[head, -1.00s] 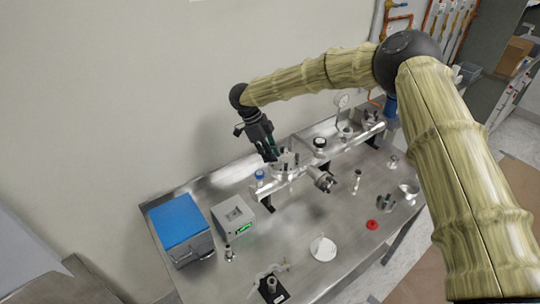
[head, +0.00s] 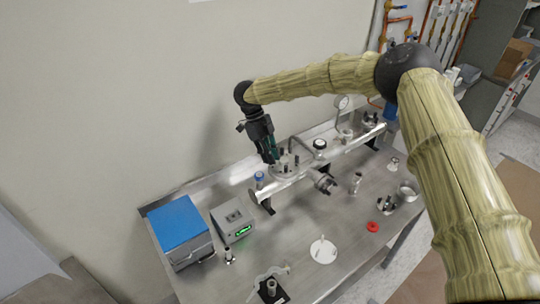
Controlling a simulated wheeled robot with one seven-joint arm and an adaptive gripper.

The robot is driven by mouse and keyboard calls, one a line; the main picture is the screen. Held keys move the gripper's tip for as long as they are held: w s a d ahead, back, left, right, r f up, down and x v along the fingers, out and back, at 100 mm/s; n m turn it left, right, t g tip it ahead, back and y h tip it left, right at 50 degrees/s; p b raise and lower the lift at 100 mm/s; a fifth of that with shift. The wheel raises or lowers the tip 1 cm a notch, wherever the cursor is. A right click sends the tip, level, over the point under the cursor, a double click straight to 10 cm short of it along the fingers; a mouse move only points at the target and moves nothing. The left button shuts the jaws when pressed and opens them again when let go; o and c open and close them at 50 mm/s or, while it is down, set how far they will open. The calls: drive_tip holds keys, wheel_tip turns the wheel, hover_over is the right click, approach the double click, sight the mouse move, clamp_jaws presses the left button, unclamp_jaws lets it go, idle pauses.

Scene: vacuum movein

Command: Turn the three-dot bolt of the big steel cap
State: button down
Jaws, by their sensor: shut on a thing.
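My gripper (head: 272,158) points down at the left part of the steel manifold on the bench, over the big steel cap (head: 285,171). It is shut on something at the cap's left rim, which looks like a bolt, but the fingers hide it. Other dark bolts stand up from the cap to the right of my fingers. The dots on the bolts are too small to make out, so I cannot tell which is the three-dot bolt.
A blue-lidded box (head: 180,232) and a grey instrument with a green display (head: 233,221) stand at the left. A white disc (head: 323,251), a red ring (head: 373,226) and a steel bowl (head: 408,191) lie toward the front and right. A gauge (head: 341,104) rises behind the manifold.

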drive_tip(key=c, duration=1.7)
unclamp_jaws()
drive_tip(key=shift+c, duration=0.2)
drive_tip(key=shift+r, duration=0.1)
drive_tip(key=v, duration=1.2)
drive_tip(key=shift+d, duration=0.1)
